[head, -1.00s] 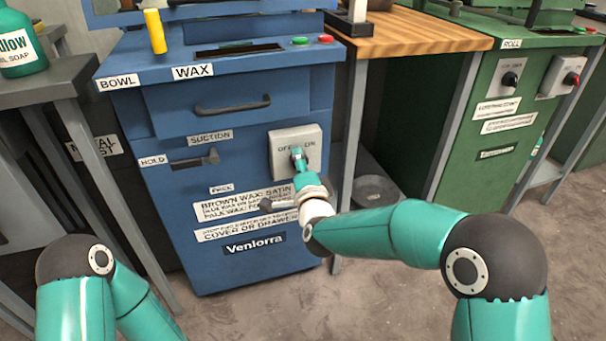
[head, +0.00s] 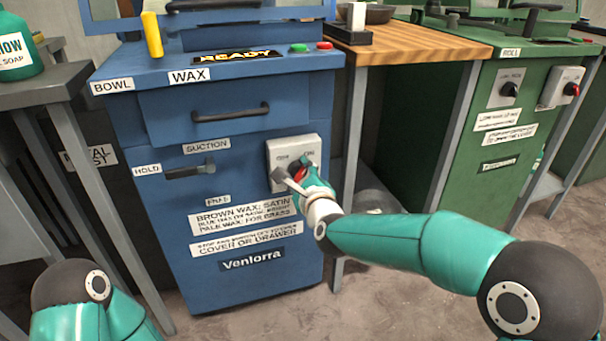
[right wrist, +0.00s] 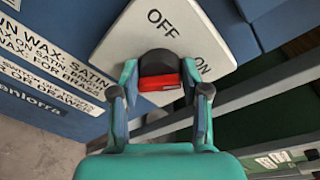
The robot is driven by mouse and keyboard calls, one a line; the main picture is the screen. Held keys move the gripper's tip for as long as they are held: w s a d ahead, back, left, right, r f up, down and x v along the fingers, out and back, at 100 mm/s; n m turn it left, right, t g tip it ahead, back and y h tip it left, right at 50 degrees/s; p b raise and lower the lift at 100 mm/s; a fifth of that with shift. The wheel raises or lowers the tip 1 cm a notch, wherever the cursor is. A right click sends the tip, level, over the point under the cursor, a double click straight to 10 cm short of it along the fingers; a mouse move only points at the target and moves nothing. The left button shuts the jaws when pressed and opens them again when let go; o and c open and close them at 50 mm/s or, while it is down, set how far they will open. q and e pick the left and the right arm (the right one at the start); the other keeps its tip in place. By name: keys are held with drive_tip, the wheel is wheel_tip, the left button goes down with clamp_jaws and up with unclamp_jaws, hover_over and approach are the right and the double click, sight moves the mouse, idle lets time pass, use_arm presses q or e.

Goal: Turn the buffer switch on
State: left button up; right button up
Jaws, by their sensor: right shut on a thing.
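The switch plate (head: 283,150) is a pale grey box on the front of the blue machine, marked OFF and ON; it also shows in the right wrist view (right wrist: 205,35). Its rotary knob (right wrist: 160,83) is black with a red part, and the red sits toward the ON side in the right wrist view. My right gripper (right wrist: 159,75) is shut on the knob, one finger on each side. In the head view my right gripper (head: 303,177) covers part of the plate. My left gripper is out of view; only my left arm shows.
The blue machine's display (head: 235,56) reads READY. A green button (head: 299,48) and a red button (head: 324,45) sit on its top. A hold lever (head: 190,171) and a drawer handle (head: 231,116) stick out of its front. A green machine (head: 530,110) stands at right.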

drive_tip(key=shift+w+d+m, duration=0.1)
drive_tip(key=shift+d+m, duration=0.2)
drive_tip(key=shift+m, duration=0.9)
drive_tip(key=shift+y, duration=0.3)
drive_tip(key=o, duration=1.1)
drive_tip(key=shift+a, duration=0.1)
drive_tip(key=v, duration=1.2)
